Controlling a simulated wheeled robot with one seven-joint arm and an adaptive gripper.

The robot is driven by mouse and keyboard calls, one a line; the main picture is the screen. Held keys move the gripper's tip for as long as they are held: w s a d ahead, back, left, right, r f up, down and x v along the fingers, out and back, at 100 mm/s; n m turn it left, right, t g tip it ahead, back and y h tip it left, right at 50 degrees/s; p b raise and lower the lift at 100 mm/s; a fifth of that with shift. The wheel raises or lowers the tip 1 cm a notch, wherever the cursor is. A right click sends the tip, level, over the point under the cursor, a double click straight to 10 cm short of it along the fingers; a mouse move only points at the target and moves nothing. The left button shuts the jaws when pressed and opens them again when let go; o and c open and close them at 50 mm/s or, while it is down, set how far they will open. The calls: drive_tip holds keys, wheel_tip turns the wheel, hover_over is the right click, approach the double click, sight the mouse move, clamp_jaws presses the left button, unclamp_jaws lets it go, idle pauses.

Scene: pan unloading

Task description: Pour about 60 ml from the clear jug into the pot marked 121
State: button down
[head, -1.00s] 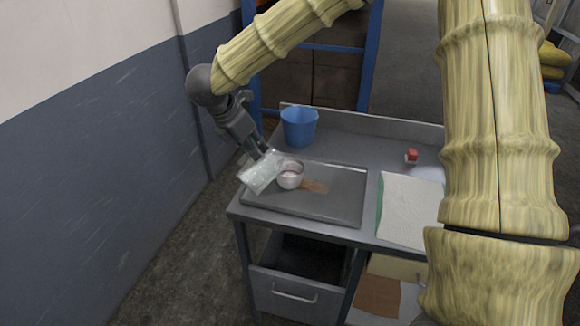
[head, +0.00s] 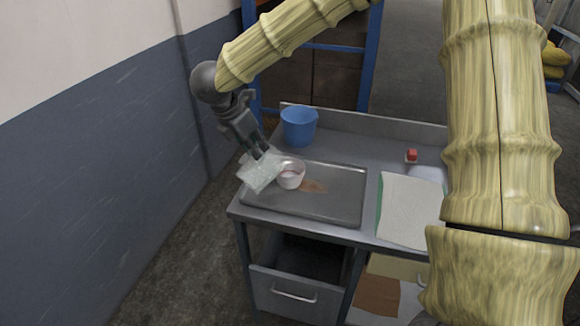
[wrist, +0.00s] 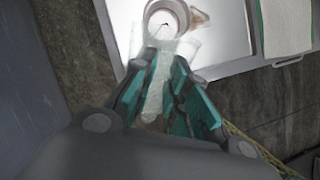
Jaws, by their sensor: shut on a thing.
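The clear jug (head: 259,172) is tilted over the left part of the tray, with its mouth toward the pot. My gripper (head: 262,153) is shut on the jug from above and behind. In the wrist view the jug (wrist: 157,95) sits between the teal fingers of my gripper (wrist: 165,92). The white pot (head: 291,176) stands upright on the tray, with something pinkish inside. In the wrist view the pot (wrist: 166,18) is just beyond the jug. I cannot read a number on the pot, nor tell how much liquid has passed.
The grey metal tray (head: 335,205) has a brown patch (head: 313,186) right of the pot. A blue bucket (head: 299,127) stands behind. A red-topped item (head: 411,155) and a white cloth (head: 405,210) are to the right. A drawer (head: 290,292) below is open.

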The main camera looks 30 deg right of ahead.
sight(242, 159)
drive_tip(key=shift+d+r, duration=0.1)
drive_tip(key=shift+r, duration=0.05)
idle(0.4)
drive_tip(key=shift+s+a+f+b, duration=0.1)
drive_tip(key=shift+a+f+b, duration=0.2)
drive_tip(key=shift+f+b, duration=0.3)
drive_tip(key=a+f+h+b, duration=0.1)
drive_tip(key=b, duration=0.2)
drive_tip(key=shift+s+a+f+h, duration=0.1)
drive_tip(key=shift+a+f+h, duration=0.2)
drive_tip(key=shift+h, duration=0.1)
drive_tip(key=shift+a+r+h, duration=0.2)
drive_tip(key=shift+r+h, duration=0.05)
drive_tip(key=shift+h, duration=0.15)
drive_tip(key=shift+s+a+f+t+h+b, duration=0.1)
drive_tip(key=shift+a+f+t+h+b, duration=0.15)
drive_tip(key=shift+b, duration=0.65)
drive_tip(key=shift+a+f+h+b, duration=0.1)
drive_tip(key=shift+a+h+b, duration=0.2)
drive_tip(key=shift+h+b, duration=0.35)
